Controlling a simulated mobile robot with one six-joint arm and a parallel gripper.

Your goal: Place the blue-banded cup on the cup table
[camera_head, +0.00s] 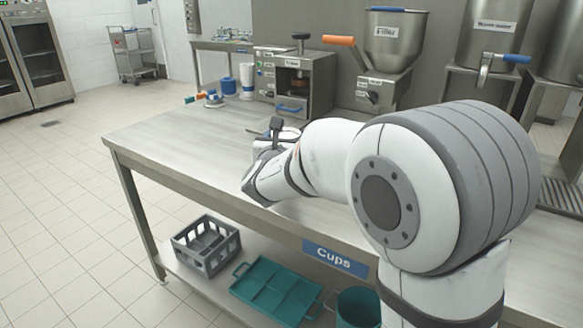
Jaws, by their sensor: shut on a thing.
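The cup table (165,142) is a steel table with a blue "Cups" sign (341,257) on its front edge. My arm reaches across it from the right. My gripper (276,128) is over the table top, largely hidden behind my wrist. It is shut on a white thing (289,133), of which only a sliver shows. I cannot see a blue band on it, nor tell whether it touches the table.
A machine with an orange-handled filler (392,45) stands behind the table. Small coloured items (212,98) and a blue cylinder (228,86) are at the back left. The table's left part is clear. A grey crate (207,262) and green tray (277,292) are on the lower shelf.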

